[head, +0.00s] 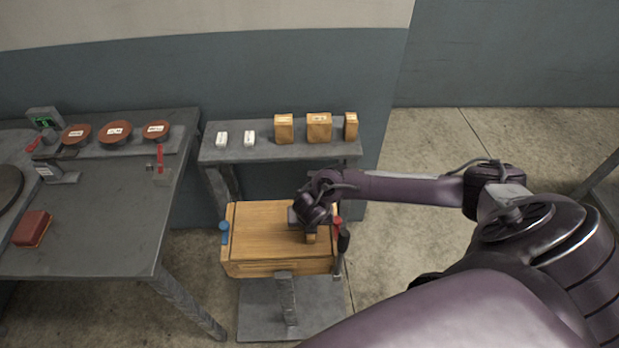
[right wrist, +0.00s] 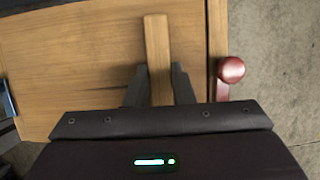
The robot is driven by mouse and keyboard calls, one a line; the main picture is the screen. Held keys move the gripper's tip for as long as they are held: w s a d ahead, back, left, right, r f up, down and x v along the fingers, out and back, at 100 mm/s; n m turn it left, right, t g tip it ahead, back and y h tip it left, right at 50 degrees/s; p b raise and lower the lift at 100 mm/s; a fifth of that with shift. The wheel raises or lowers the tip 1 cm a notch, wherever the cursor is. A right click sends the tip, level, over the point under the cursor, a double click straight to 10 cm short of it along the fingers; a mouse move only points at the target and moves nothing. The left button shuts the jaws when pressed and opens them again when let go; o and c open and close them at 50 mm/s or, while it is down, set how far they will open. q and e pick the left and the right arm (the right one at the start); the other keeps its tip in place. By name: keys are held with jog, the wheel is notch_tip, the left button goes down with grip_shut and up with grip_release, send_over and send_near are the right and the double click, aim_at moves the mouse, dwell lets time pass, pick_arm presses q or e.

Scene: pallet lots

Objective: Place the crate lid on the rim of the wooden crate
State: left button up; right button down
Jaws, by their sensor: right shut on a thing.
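The crate lid (head: 262,220) is a flat light-wood panel lying over the top of the wooden crate (head: 280,268). I cannot tell whether it sits flush on the rim all round. My right gripper (head: 311,228) is above the right part of the lid. In the right wrist view its fingers (right wrist: 157,85) are on both sides of the lid's wooden bar handle (right wrist: 157,45), shut on it. The lid panel (right wrist: 80,60) fills much of that view, with a wooden strip along its right edge. My left gripper is not in view.
A blue-topped post (head: 224,231) stands left of the crate and a red-handled one (head: 337,228) right of it, close to my gripper. Behind is a grey bench (head: 210,156) with small boxes. A dark table (head: 110,215) stands left.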

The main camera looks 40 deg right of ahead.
jog(key=shift+f+b, duration=0.5)
jog(key=c, duration=1.3)
grip_release()
jog(key=shift+o, duration=0.2)
jog(key=shift+r, duration=0.1)
jog(key=shift+r+p, duration=0.55)
jog(key=shift+p, duration=0.05)
jog(key=p+v, duration=0.3)
jog(key=v, duration=0.8)
jog(key=shift+r, duration=0.35)
jog(key=shift+s+a, duration=0.1)
